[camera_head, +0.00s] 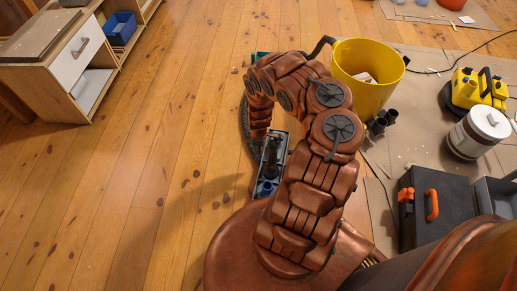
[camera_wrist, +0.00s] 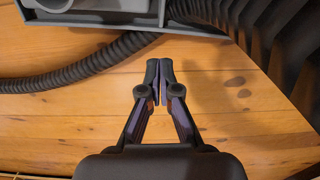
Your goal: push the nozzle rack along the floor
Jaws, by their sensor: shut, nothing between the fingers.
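The nozzle rack (camera_head: 283,153) is a narrow grey tray on the wood floor, partly hidden by my arm in the head view. Dark nozzles and a blue round part (camera_head: 266,188) sit in it. In the wrist view the grey rack (camera_wrist: 75,17) fills the top edge, with a dark nozzle lying in it. My gripper (camera_wrist: 160,66) is shut and empty, its fingertips pointing at the rack's edge, low over the floor. In the head view the fingers are hidden behind my arm.
A black ribbed hose (camera_wrist: 75,72) curves beside the rack; it shows left of my arm in the head view (camera_head: 245,120). A yellow bucket (camera_head: 367,85), a toolbox (camera_head: 437,207) and a vacuum (camera_head: 477,90) stand right on cardboard. A cabinet (camera_head: 62,68) stands upper left. Floor at left is clear.

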